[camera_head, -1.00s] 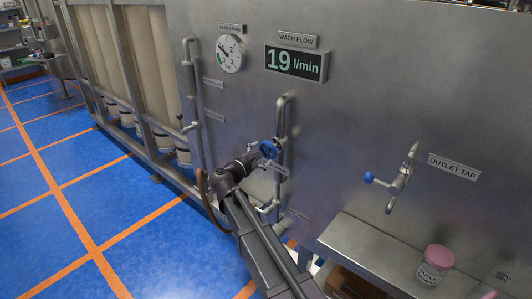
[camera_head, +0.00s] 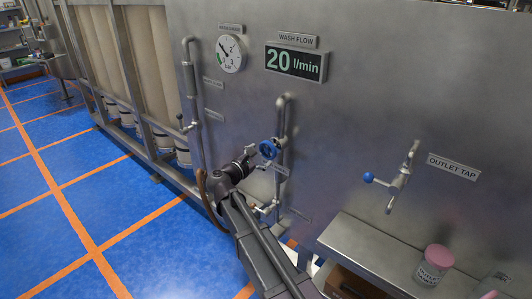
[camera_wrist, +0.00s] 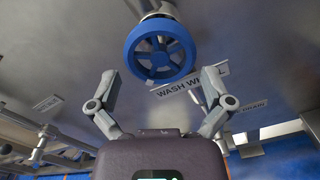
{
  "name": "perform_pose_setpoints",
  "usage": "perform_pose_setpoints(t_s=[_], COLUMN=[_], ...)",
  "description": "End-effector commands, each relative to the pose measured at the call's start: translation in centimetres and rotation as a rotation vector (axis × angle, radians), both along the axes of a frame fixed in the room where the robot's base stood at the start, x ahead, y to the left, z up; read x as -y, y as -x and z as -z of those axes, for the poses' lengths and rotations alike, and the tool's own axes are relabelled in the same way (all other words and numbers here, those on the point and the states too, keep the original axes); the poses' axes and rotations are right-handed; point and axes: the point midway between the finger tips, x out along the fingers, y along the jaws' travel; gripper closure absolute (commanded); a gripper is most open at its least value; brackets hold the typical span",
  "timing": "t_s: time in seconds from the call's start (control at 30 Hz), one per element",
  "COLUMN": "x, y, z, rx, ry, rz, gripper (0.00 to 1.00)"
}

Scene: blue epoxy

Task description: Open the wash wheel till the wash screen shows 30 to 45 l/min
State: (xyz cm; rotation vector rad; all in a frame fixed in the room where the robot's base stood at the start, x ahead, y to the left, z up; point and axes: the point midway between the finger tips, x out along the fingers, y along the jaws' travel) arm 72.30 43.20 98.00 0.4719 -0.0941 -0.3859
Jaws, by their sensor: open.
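The blue wash wheel (camera_head: 268,149) sits on a vertical pipe on the steel panel. In the wrist view the wheel (camera_wrist: 160,48) is a spoked blue ring, with a label starting "WASH W" behind it. My gripper (camera_wrist: 160,85) is open and empty, its two fingers spread apart below the wheel and not touching it. In the head view my gripper (camera_head: 252,154) is just left of the wheel. The wash flow screen (camera_head: 293,63) reads 20 l/min.
A round gauge (camera_head: 231,53) is left of the screen. The outlet tap (camera_head: 400,180) with a blue knob is to the right. A steel shelf (camera_head: 365,245) holds a pink-lidded jar (camera_head: 433,265). Another pipe (camera_head: 191,100) runs left of the wheel. Blue floor lies open at left.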

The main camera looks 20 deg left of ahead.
Motion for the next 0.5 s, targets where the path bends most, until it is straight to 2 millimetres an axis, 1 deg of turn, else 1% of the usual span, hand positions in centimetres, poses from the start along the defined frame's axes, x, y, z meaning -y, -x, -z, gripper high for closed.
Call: perform_pose_setpoints(t_s=[0.17,0.5], x=[0.1,0.6], y=[-0.2,-1.5], z=[0.0,0.0], rx=[0.000,0.001], ry=[-0.001,-0.002], rz=[0.000,0.000], gripper=[0.00,0.00])
